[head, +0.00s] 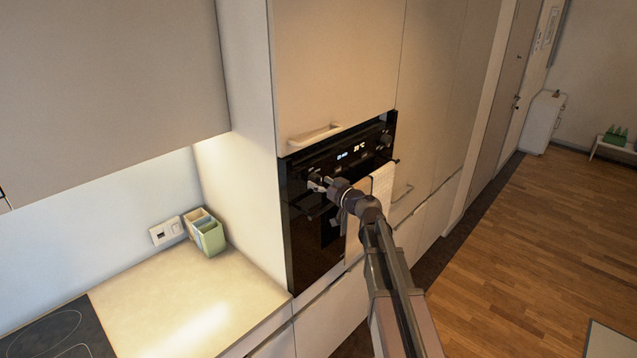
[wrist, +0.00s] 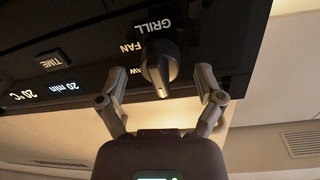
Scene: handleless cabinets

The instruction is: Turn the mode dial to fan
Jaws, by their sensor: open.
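The mode dial (wrist: 160,62) is a dark knob on the black oven panel, seen upside down in the wrist view. A pale mark shows at its lower end in that picture, on the side away from the word GRILL. The word FAN (wrist: 130,47) is beside the dial, with a partly hidden label ending in AW below it. My gripper (wrist: 160,76) is open, one finger on each side of the dial, with gaps visible. In the head view my gripper (head: 319,183) is at the left part of the oven panel and largely hides the dial.
The oven (head: 305,245) is built into pale tall cabinets, with a lit display and another knob (head: 386,139) at the right. A light towel (head: 382,183) hangs on its front. A counter (head: 185,290) is at the left; open wooden floor lies to the right.

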